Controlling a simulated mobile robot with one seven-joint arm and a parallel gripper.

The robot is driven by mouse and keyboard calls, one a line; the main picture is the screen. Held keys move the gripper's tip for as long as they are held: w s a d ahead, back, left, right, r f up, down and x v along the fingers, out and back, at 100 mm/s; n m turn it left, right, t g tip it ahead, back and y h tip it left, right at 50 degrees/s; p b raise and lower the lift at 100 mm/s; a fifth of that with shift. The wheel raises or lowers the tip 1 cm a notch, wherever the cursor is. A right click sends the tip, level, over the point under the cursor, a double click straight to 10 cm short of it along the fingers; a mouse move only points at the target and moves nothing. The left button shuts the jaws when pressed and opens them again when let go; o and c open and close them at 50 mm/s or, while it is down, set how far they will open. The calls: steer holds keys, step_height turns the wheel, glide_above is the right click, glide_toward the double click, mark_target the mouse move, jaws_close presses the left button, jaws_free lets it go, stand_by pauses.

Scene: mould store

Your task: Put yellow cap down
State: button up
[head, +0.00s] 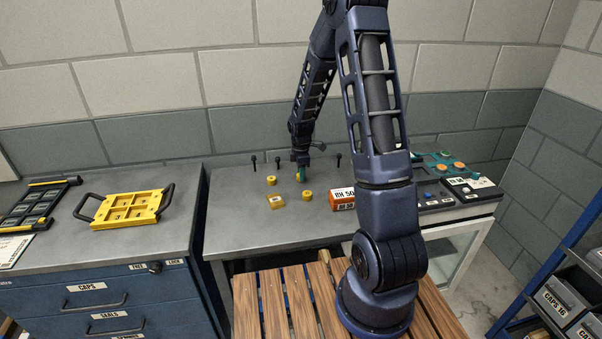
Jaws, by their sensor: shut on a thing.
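My gripper (302,175) is low over the middle of the grey table (235,225), small and far off in the head view. It is shut on a small yellow cap (298,177), which is partly hidden by the teal fingers. I cannot tell whether this cap touches the table. A round yellow cap (271,181) is to the left of the gripper. Another round yellow cap (307,195) is in front of it. A squarer yellow piece (276,202) lies to the front left.
An orange-red box with a white label (342,200) stands right of the caps, beside my arm. Several dark upright pegs (254,161) are along the back. A yellow tray (130,210) lies on the left cabinet (190,225). Dark trays with teal and orange pieces (445,167) are at right.

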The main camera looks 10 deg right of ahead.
steer(key=shift+f, duration=0.1)
steer(key=o, duration=0.9)
step_height(320, 180, up, 12)
steer(key=s+d+r+m+t, duration=0.1)
steer(key=s+d+r+m, duration=0.1)
steer(key=s+r+m, duration=0.4)
steer(key=s+d+r+m+t, duration=0.1)
steer(key=s+d+r+m, duration=0.15)
steer(key=s+r, duration=0.55)
steer(key=shift+s+d+r+m+t, duration=0.55)
steer(key=shift+s+r+m, duration=0.8)
steer(key=shift+s, duration=1.65)
steer(key=shift+s+d+r+m+t, duration=0.3)
steer(key=shift+s+d+r+m, duration=0.4)
steer(key=shift+s+m, duration=1.75)
steer(key=shift+s+d+r+m+t, duration=0.5)
steer(key=shift+s+r+m, duration=0.6)
steer(key=shift+s, duration=2.5)
